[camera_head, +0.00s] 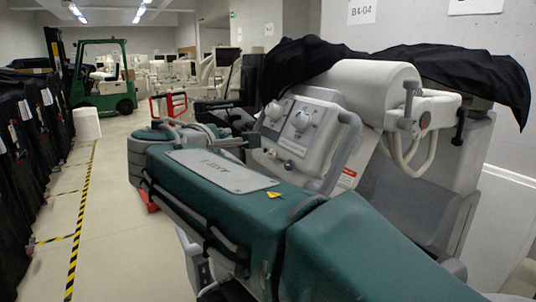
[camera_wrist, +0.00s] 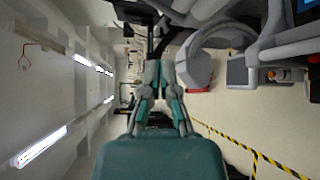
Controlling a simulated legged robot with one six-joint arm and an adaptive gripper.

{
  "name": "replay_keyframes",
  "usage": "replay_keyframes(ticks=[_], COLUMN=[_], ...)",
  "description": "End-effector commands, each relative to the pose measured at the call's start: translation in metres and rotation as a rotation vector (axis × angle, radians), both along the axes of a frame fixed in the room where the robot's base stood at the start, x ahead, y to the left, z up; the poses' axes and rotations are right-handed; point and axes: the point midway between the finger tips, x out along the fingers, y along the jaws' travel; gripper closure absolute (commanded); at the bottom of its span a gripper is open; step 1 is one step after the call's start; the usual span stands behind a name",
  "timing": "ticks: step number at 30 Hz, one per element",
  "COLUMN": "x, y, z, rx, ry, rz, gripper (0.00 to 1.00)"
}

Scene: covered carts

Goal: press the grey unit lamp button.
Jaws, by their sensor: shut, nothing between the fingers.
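A grey-white unit (camera_head: 300,128) with round knobs on its sloped panel stands right of the middle in the head view, partly under black cloth. I cannot tell which control is the lamp button. My gripper (camera_head: 240,142) is left of this panel in the head view, partly hidden behind my teal arm. In the wrist view, which is turned on its side, my gripper (camera_wrist: 159,72) is shut and empty, its fingers close together. Grey machine parts (camera_wrist: 210,60) show beyond it on the right. A small orange-red control (camera_wrist: 286,74) sits on a grey box at the right. I see no clear contact.
Black cloth (camera_head: 455,75) covers the machines at the right, against the wall. Black-covered carts (camera_head: 25,130) line the left side. A green forklift (camera_head: 103,85) and a red cart (camera_head: 168,105) stand farther back. The aisle floor with yellow-black tape (camera_head: 84,205) is open.

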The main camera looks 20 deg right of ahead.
Motion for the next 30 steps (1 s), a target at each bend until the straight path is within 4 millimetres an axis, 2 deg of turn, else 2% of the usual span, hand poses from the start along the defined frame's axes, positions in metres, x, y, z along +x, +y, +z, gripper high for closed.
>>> replay_keyframes(ticks=[5, 21, 30], x=[0.001, 0.011, 0.015], y=[-0.003, -0.059, -0.074], z=[-0.003, -0.033, -0.043], rx=[0.0, 0.0, 0.001], ry=[0.001, 0.001, 0.001], rz=[-0.001, -0.003, 0.001], gripper=[1.0, 1.0, 1.0])
